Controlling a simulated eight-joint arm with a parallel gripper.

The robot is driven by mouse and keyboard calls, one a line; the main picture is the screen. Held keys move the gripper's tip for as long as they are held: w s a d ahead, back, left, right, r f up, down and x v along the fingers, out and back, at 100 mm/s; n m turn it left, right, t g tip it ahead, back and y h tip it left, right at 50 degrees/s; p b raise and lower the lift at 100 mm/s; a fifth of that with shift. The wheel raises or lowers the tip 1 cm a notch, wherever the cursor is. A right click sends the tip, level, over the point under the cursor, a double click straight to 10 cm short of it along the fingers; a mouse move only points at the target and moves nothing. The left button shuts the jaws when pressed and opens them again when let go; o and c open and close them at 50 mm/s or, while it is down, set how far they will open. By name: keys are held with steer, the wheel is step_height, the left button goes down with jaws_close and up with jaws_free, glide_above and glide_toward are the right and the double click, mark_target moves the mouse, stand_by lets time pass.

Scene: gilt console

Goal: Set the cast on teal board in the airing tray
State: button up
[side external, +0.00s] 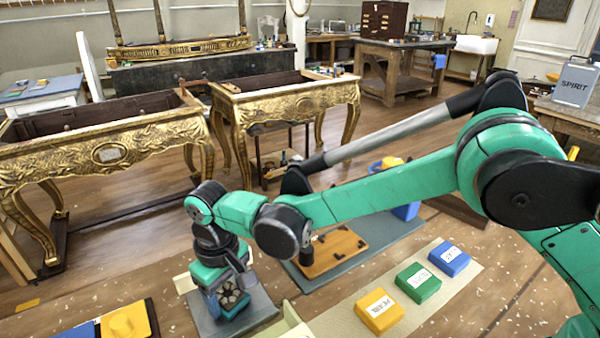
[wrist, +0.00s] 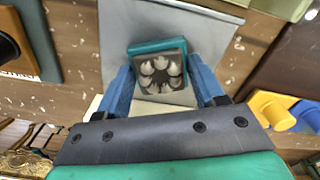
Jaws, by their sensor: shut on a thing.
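The cast on the teal board shows as a pale rosette (wrist: 161,72) on a dark square, with the teal board (wrist: 150,46) around it. My gripper (wrist: 163,82) has its two blue fingers shut on opposite sides of the board. In the side view the cast (side external: 231,296) is held below my gripper (side external: 226,286), over the grey floor of the airing tray (side external: 258,309). The tray has cream side walls, and its grey floor (wrist: 205,35) also lies behind the board in the wrist view. I cannot tell whether the board touches the floor.
A cream mat (side external: 345,321) bears yellow (side external: 379,311), green (side external: 418,283) and blue (side external: 449,258) labelled blocks. A brown board (side external: 333,252) lies on a grey mat behind the tray. A yellow piece (side external: 124,322) sits at front left. Gilt consoles (side external: 105,150) stand behind.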

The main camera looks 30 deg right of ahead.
mark_target(229, 293)
steer(key=shift+f, duration=0.1)
steer(key=o, duration=1.3)
steer(key=shift+c, duration=0.2)
step_height(229, 293, up, 12)
steer(key=s+d+r+m+t+y, duration=0.1)
steer(key=d+r, duration=0.1)
steer(key=d, duration=0.4)
steer(key=s+d+r+m+t, duration=0.1)
steer(key=d+r+t, duration=0.1)
steer(key=d, duration=0.5)
steer(key=s+d+f+m+t+h, duration=0.1)
steer(key=s+d+f+m+t, duration=0.1)
steer(key=s+d+f+t, duration=0.2)
steer(key=s+d, duration=0.3)
steer(key=d, duration=0.4)
steer(key=shift+s, duration=0.35)
